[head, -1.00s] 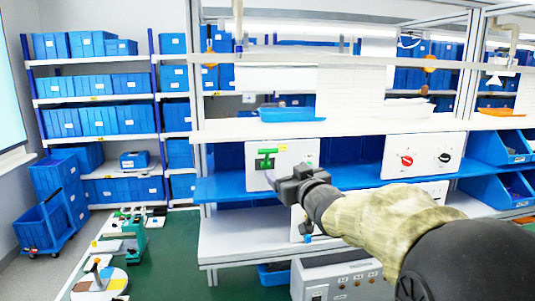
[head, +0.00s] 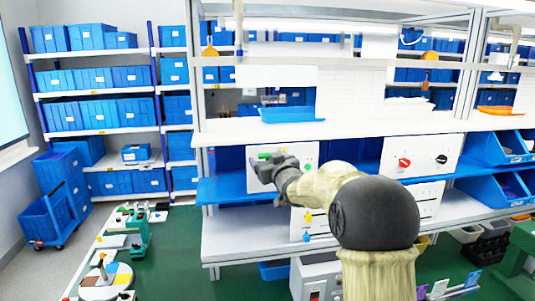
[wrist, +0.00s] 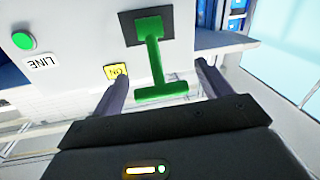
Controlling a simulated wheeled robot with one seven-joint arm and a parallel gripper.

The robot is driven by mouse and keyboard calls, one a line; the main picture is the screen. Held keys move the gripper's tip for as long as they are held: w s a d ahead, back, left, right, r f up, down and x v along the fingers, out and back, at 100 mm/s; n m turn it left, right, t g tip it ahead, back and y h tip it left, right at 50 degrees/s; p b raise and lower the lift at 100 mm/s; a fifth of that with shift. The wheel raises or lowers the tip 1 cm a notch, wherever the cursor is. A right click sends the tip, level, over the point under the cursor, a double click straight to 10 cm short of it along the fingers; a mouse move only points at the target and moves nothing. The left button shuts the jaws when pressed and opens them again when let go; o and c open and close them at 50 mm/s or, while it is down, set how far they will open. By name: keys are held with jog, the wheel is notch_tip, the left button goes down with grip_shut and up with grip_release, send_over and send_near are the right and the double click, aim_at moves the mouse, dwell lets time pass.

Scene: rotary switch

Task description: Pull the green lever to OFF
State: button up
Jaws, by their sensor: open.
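The green T-shaped lever (wrist: 155,62) sticks out from a black plate on a white panel (wrist: 82,25) in the wrist view. In the head view only a bit of the lever (head: 265,155) shows above my gripper (head: 270,170). My gripper (wrist: 162,80) is open. Its two dark fingers stand on either side of the lever's stem, with the crossbar of the lever between them, and they do not appear closed on it. A yellow ON label (wrist: 116,72) is beside the left finger.
A green round button (wrist: 23,41) with a LINE label is on the same panel. Another white panel (head: 420,157) with red and black knobs stands to the right on the blue shelf (head: 225,188). A white shelf (head: 350,128) runs above the panels.

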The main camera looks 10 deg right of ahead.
jog(key=shift+w, duration=0.45)
jog(key=shift+c, duration=0.3)
jog(key=c, duration=1.3)
jog(key=shift+f, duration=0.1)
